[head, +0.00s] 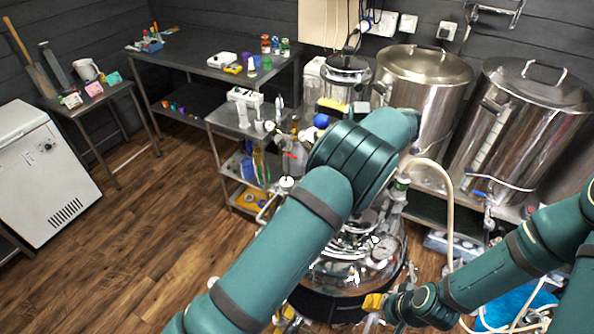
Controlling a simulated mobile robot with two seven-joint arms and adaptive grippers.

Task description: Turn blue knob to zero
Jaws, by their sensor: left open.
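A small round blue thing (321,120), which may be the blue knob, shows just behind my left arm, near the steel cart. It is too small to read any scale or zero mark. My left arm reaches up from the bottom left and bends in the middle of the view, covering part of the equipment. My left gripper (409,156) is open at the far end of this arm, by the steel kettle, mostly hidden, with nothing seen in it. My right arm comes in from the right, its end low in front of the glossy vessel; its gripper does not show.
Two lidded steel kettles (424,66) stand at the back right, with a pale hose (449,215) below. A glossy round vessel (350,272) is under my arms. A steel cart (215,120) and table (190,62) stand behind. The wooden floor (150,235) at left is clear.

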